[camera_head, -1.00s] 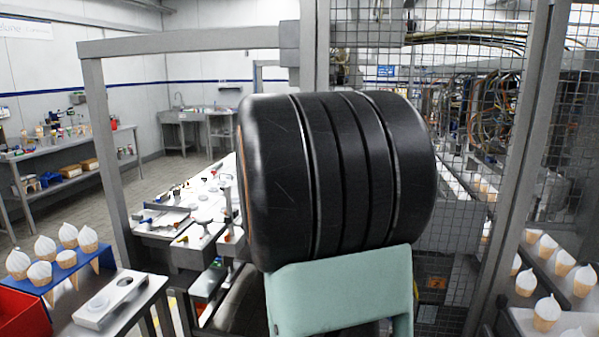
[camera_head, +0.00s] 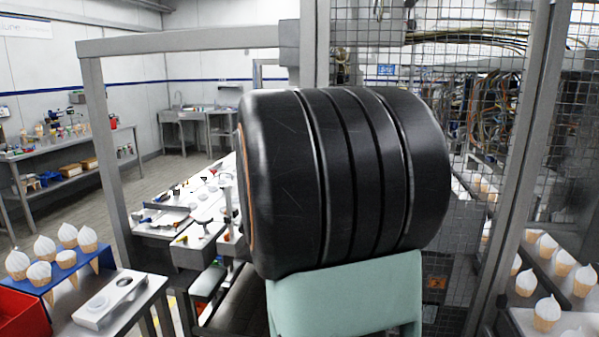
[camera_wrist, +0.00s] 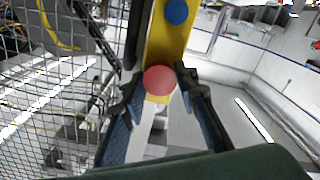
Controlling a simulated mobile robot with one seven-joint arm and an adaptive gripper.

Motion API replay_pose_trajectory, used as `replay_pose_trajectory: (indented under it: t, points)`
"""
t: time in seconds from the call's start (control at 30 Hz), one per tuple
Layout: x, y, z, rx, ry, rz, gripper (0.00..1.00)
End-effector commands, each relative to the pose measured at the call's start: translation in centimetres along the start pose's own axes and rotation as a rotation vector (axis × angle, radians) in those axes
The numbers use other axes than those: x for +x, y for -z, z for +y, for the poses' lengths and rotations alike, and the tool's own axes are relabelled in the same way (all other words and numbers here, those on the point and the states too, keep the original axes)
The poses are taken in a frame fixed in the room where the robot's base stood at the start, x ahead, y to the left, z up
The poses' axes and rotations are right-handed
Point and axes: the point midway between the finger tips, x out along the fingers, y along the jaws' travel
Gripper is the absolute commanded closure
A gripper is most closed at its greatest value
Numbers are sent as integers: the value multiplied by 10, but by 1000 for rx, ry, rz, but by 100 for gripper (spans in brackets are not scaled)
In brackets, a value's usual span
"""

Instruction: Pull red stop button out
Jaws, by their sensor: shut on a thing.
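In the wrist view, the red stop button (camera_wrist: 159,80) sits on the lower part of a yellow panel (camera_wrist: 167,40). A blue button (camera_wrist: 176,12) is higher on the same panel. My gripper (camera_wrist: 154,88) has one finger on each side of the red button and is shut on it. In the head view, my own dark arm link fills the middle and hides the gripper, the panel and the red button.
A wire mesh fence (camera_head: 460,120) with a grey post (camera_head: 515,170) stands at the right. Ice cream cones sit on a blue rack (camera_head: 48,276) at the left and on shelves at the right. A cluttered worktable (camera_head: 190,225) stands behind my arm.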

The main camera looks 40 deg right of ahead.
Motion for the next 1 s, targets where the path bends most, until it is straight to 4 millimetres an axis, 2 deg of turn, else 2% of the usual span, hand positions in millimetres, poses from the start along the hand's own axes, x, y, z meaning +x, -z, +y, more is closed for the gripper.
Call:
replay_pose_trajectory:
  t: [0.8,0.83,0.93,1.0]
  points:
    - [-8,-5,-4,-1,9,-9,96]
    - [-8,-5,-4,-1,9,-9,69]
    - [-8,-5,-4,-1,9,-9,58]
    - [-8,-4,-4,-1,7,-7,56]
